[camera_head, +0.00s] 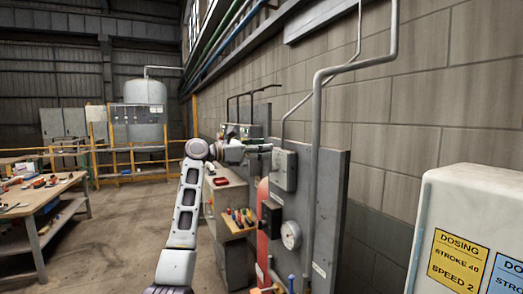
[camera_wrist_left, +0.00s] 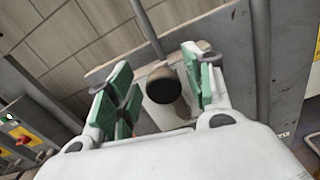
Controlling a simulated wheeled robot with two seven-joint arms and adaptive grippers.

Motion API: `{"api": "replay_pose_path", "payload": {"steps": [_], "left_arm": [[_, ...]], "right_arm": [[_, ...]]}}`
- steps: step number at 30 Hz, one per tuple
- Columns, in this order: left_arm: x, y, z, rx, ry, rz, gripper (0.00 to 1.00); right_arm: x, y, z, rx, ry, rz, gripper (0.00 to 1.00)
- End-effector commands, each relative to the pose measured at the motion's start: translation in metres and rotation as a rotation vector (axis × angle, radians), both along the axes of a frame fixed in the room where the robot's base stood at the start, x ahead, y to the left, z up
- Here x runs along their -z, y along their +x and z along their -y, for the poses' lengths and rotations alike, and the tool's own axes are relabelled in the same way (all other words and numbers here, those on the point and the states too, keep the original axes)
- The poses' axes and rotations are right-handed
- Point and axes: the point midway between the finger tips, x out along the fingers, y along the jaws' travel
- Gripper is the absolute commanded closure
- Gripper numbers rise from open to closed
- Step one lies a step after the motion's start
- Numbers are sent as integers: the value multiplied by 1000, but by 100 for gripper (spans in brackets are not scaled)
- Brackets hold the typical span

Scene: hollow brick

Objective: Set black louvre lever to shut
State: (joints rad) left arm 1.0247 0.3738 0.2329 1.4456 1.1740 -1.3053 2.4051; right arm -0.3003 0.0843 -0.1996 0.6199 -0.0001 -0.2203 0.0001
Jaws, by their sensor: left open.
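In the left wrist view a dark round knob (camera_wrist_left: 163,85), which looks like the end of the black louvre lever, points toward the camera in front of a pale plate or box. My left gripper (camera_wrist_left: 155,72) is open, its green-padded fingers on either side of the knob's line. I cannot tell whether they touch it. In the head view my left gripper (camera_head: 262,149) reaches a grey box (camera_head: 285,170) on the upright grey panel. The lever is too small or hidden there to make out its setting. My right gripper is not in view.
Below the grey box are a black box (camera_head: 271,218) and a round gauge (camera_head: 291,235). A grey pipe (camera_head: 316,150) runs up beside them. A white dosing cabinet (camera_head: 470,225) stands at the right. A workbench (camera_head: 45,195) is at the left, with open floor between.

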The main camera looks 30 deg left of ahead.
Motion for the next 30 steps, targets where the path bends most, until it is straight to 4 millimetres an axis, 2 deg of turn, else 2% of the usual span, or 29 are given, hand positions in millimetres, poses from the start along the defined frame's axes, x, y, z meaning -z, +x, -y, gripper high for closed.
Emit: {"api": "replay_pose_path", "payload": {"steps": [8,14,30], "left_arm": [[1,-1,-1,2,1,-2,49],[1,-11,-9,1,1,-2,49],[2,-70,-56,-1,2,-2,49]], "right_arm": [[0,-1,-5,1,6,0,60],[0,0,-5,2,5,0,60],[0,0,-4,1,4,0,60]]}}
